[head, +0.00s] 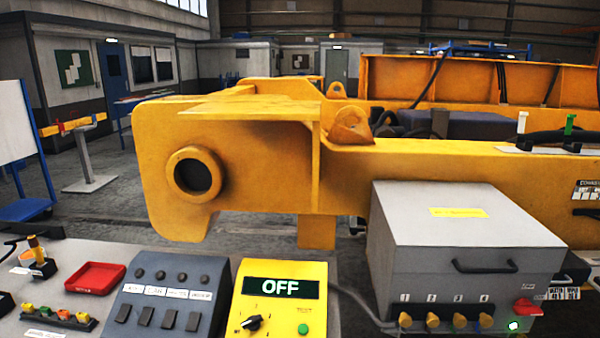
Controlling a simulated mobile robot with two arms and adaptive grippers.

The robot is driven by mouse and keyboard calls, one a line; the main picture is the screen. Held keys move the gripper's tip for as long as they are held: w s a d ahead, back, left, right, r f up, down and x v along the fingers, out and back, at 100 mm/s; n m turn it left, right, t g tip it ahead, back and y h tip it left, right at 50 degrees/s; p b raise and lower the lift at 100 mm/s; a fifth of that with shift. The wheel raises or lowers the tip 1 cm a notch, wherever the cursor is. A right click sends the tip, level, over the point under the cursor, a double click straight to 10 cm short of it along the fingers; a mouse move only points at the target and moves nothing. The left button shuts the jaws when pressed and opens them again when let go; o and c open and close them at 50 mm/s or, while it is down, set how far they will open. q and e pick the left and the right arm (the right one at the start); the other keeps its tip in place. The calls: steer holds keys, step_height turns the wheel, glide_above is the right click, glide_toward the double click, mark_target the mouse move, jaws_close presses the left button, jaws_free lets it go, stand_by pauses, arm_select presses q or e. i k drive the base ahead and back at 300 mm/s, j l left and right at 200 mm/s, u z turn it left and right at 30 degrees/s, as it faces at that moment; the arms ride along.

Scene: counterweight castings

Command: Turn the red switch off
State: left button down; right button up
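A red rotary switch (525,307) sits at the lower right corner of the front of a grey metal box (455,225). A small green lamp (513,325) glows just below and left of the switch. The switch's exact knob angle is too small to tell. Neither of my grippers shows in the head view.
Several brass knobs (432,320) numbered from 1 line the box's lower front, beside the switch. A yellow control box (290,268) reading OFF, a grey-blue switch panel (170,290) and a red tray (95,277) stand to the left. A large yellow casting (250,160) stands behind.

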mark_target(522, 306)
steer(key=z, duration=1.4)
